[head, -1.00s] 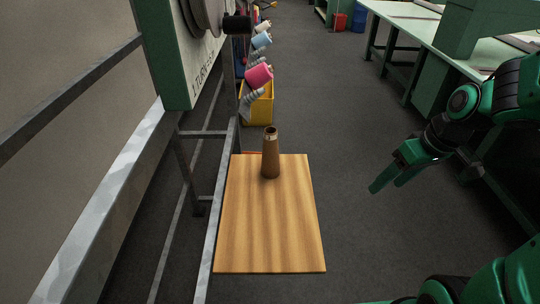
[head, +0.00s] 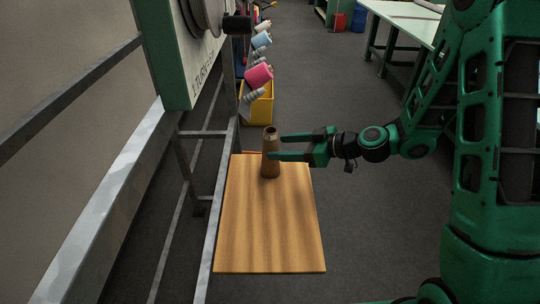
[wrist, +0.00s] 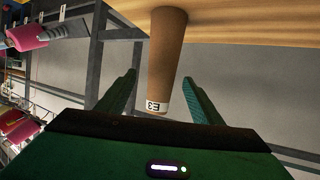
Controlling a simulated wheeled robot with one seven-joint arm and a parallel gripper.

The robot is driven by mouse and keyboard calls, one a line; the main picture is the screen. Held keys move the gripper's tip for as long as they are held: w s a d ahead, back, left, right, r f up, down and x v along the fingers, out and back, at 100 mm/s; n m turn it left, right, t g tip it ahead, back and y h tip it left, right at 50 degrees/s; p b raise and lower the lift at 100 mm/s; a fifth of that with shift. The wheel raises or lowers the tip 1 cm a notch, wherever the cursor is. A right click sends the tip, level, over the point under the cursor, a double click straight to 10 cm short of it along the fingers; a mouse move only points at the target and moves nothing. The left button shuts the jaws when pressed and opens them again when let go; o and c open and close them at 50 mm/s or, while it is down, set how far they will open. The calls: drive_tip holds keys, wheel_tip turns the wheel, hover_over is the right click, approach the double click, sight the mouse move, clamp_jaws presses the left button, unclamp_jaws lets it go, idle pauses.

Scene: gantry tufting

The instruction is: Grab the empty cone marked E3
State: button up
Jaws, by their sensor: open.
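The brown empty cone (head: 269,160) stands upright on the far part of the wooden board. In the wrist view the cone (wrist: 166,55) shows a white label reading E3 near its narrow end. My gripper (head: 275,147) is open at the cone, reaching in from the right. In the wrist view its two green fingers (wrist: 160,95) lie on either side of the cone's narrow part, with gaps showing on both sides. No grip on the cone shows.
The wooden board (head: 270,230) is otherwise bare. A metal frame rail (head: 215,210) runs along its left side. Behind it are a yellow bin (head: 258,109) and several yarn cones, one pink (head: 259,75). A worktable (head: 400,22) stands at the back right.

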drive_tip(key=shift+x, duration=4.35)
drive_tip(key=shift+s+f, duration=0.1)
drive_tip(key=c, duration=1.1)
